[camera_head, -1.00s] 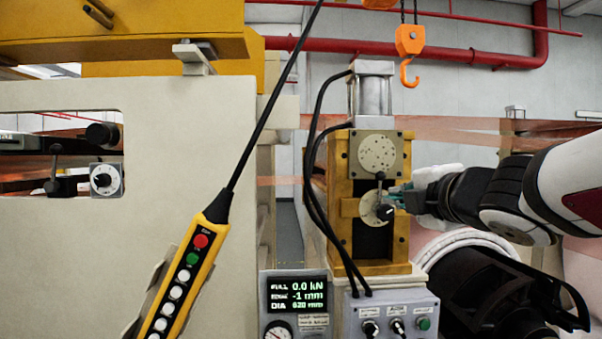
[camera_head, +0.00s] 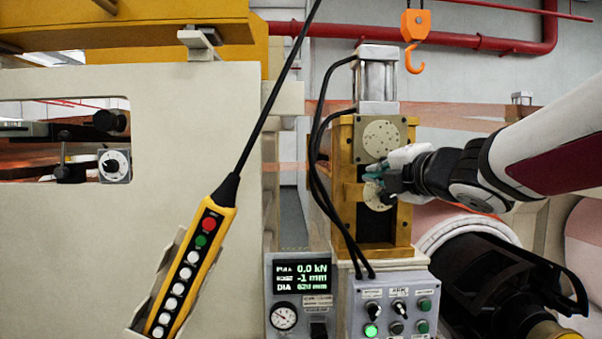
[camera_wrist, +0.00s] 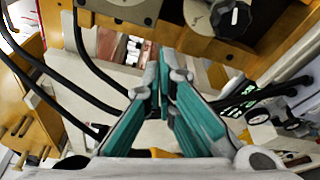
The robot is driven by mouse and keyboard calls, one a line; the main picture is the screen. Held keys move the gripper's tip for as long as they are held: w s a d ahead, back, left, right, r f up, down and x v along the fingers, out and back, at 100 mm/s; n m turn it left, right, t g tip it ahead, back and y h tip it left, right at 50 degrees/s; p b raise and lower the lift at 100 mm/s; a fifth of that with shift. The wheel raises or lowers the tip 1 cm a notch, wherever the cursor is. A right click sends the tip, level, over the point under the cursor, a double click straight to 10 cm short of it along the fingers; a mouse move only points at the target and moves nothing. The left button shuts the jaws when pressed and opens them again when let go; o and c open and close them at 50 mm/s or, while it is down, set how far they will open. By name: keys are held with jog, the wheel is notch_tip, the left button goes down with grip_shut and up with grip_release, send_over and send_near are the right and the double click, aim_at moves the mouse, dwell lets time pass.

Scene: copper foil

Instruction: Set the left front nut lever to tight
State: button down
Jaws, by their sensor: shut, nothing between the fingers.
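On the brown-yellow block (camera_head: 343,190), a pale round dial (camera_head: 377,199) shows partly below my gripper. Its black knob (camera_wrist: 232,18), with a white pointer mark, shows at the top of the wrist view. My gripper (camera_head: 371,172) is in front of the upper part of this dial in the head view, hiding the knob and the small lever there; contact cannot be told. Its teal fingers (camera_wrist: 168,82) are shut and empty. Another upright black lever (camera_head: 63,152) and a black knob on a white dial (camera_head: 113,164) show in the left window. No label names the nut lever.
Black hoses (camera_head: 318,150) run down the block's left side. A yellow pendant (camera_head: 190,265) hangs in front of the left cream wall. A display (camera_head: 301,277) and a button panel (camera_head: 388,310) stand below. An orange hook (camera_head: 414,55) hangs above; a large dark cylinder lies lower right.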

jog(key=w+d+p, duration=0.1)
jog(key=w+d, duration=0.1)
jog(key=w, duration=0.4)
jog(key=shift+w+r+p, duration=0.35)
jog(key=shift+r+p, duration=0.05)
jog(key=shift+w+d, duration=0.1)
jog(key=shift+d, duration=0.1)
jog(key=shift+d+m, duration=0.15)
jog(key=shift+m, duration=0.25)
